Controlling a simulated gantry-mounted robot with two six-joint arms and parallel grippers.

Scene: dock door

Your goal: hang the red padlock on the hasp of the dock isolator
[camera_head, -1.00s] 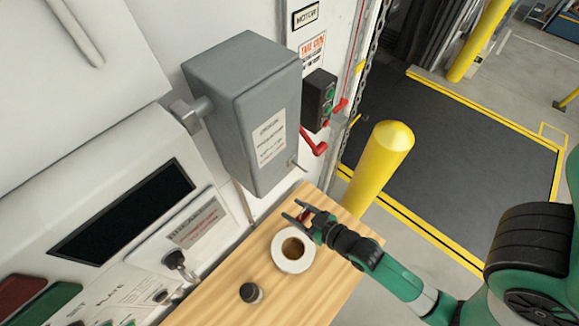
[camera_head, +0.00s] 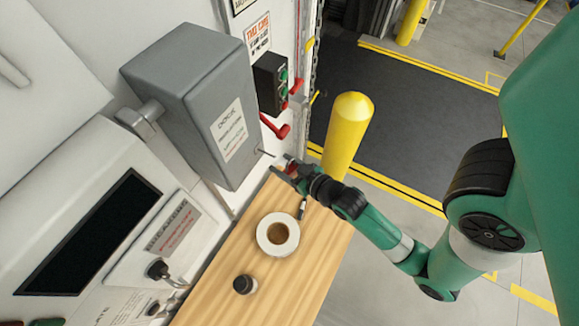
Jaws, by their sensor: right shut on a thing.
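The grey dock isolator box (camera_head: 190,105) is on the wall at upper left, with a white label on its front. A thin metal hasp (camera_head: 265,152) sticks out near its lower right edge. My right gripper (camera_head: 283,168) is just below and right of the hasp, above the far end of the wooden shelf. It is shut on the red padlock (camera_head: 289,158), of which only a small red and silver part shows. I cannot tell whether the shackle touches the hasp; they look slightly apart. My left gripper is not in view.
The wooden shelf (camera_head: 240,255) holds a roll of tape (camera_head: 278,235), a small dark-capped jar (camera_head: 245,285) and a small dark marker-like item (camera_head: 302,209). A red lever (camera_head: 280,130) and black button box (camera_head: 271,84) are right of the isolator. A yellow bollard (camera_head: 345,130) stands behind my gripper.

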